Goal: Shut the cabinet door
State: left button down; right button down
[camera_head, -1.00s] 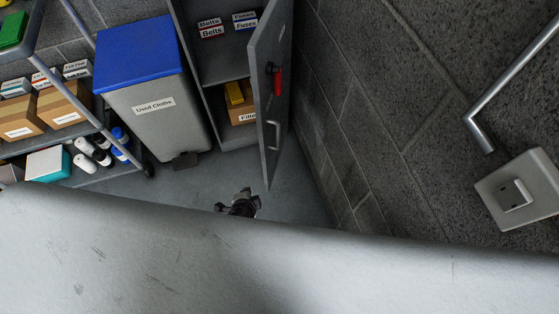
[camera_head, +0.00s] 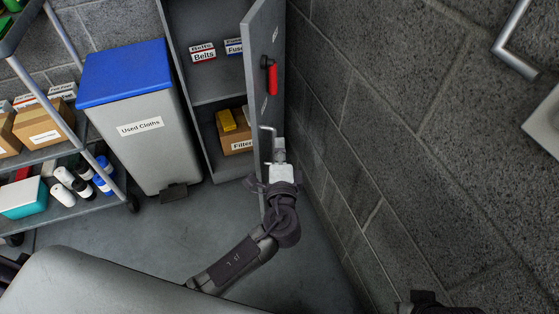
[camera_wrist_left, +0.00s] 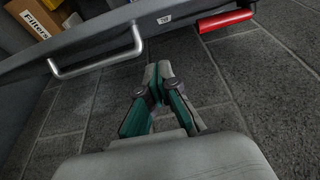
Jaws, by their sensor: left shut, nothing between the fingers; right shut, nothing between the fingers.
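The grey cabinet door (camera_head: 262,60) stands open, swung out from the cabinet toward me, close to the block wall. A red lever (camera_head: 272,76) and a metal pull handle (camera_head: 268,129) are on its wall-side face. My left gripper (camera_head: 279,145) is shut and empty beside the handle, on the wall side of the door. In the left wrist view the shut fingers (camera_wrist_left: 158,72) point toward the door (camera_wrist_left: 100,40), right of the handle (camera_wrist_left: 98,62); I cannot tell whether they touch it. Only a dark part of my right arm shows at the bottom right edge.
The cabinet (camera_head: 190,60) holds label boxes and a Filters box (camera_head: 238,146). A used-cloths bin (camera_head: 145,140) with a blue lid stands left of it, beside a loaded cart (camera_head: 75,208). The block wall (camera_head: 370,130) is close on the right. Floor between is clear.

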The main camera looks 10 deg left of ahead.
pick_arm(q)
jog(key=shift+w+a, duration=0.55)
jog(key=shift+a, duration=0.3)
jog(key=shift+w+a, duration=0.55)
jog(key=shift+a, duration=0.25)
jog(key=shift+w+a, duration=0.55)
jog(key=shift+a, duration=0.3)
jog(key=shift+f, duration=0.1)
